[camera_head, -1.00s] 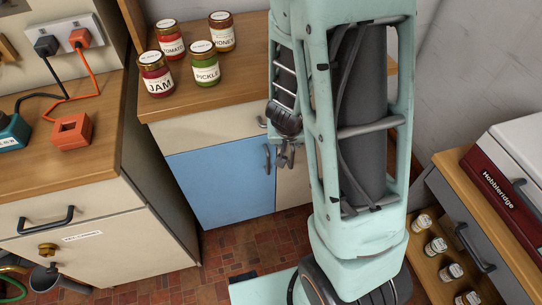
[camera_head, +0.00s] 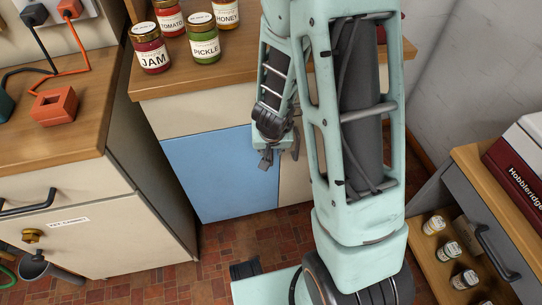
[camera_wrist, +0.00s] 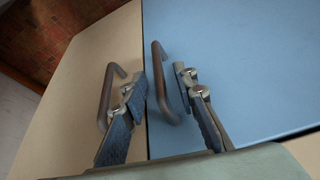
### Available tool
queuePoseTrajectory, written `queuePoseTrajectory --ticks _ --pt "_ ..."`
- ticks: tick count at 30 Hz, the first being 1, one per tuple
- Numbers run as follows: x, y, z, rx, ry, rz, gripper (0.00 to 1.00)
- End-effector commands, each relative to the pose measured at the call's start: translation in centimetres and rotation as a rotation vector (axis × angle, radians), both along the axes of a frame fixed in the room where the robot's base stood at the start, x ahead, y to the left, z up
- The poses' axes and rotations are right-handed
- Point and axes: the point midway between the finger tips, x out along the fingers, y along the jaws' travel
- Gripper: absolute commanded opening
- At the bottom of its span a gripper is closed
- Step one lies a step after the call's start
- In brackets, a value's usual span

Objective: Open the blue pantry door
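The blue pantry door (camera_head: 205,175) is closed in the lower cabinet, flush with its front. In the wrist view the blue door (camera_wrist: 230,60) fills the right side. Its dark bar handle (camera_wrist: 158,75) stands at the door's left edge there; in the head view my gripper hides it. My gripper (camera_head: 277,158) is in front of that edge. In the wrist view its two fingers (camera_wrist: 162,88) are apart, one on each side of the blue door's handle. I cannot tell whether either finger touches it.
A cream door with its own handle (camera_wrist: 107,95) adjoins the blue door, close to one finger. Jars, including jam (camera_head: 150,48), stand on the counter above. A cream cabinet (camera_head: 100,235) stands left, and an open drawer with small jars (camera_head: 450,250) right.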

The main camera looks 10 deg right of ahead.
Motion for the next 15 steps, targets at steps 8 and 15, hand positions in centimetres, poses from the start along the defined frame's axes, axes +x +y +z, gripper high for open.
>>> queuePoseTrajectory --ticks 8,15 --pt "0.79 -0.18 -1.9 0.0 -0.001 -0.001 0.27" --pt "0.8 -0.16 -1.88 0.0 0.0 0.0 0.27"
